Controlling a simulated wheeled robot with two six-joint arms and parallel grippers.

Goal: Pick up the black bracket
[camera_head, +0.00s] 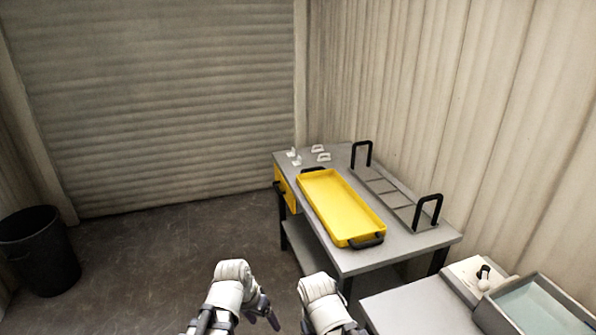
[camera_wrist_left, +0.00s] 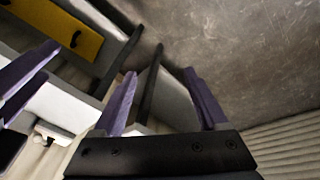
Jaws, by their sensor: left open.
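I cannot pick out a separate black bracket for certain. A small dark piece (camera_head: 484,271) sits on a white block at the lower right of the head view, too small to tell what it is. Several small white brackets (camera_head: 320,149) stand at the table's far end. My left gripper (camera_head: 264,312) is low in the head view, left of the table and well apart from it. In the left wrist view its purple fingers (camera_wrist_left: 160,75) are spread, with nothing held between them. Purple fingers at that view's left edge look like my right gripper's; their opening is unclear.
A yellow tray (camera_head: 345,209) with black handles lies on the grey table (camera_head: 400,253). A grey rack (camera_head: 385,187) with two upright black handles is beside it. A tank (camera_head: 540,308) stands at lower right, a black bin (camera_head: 38,250) at left. The floor between is clear.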

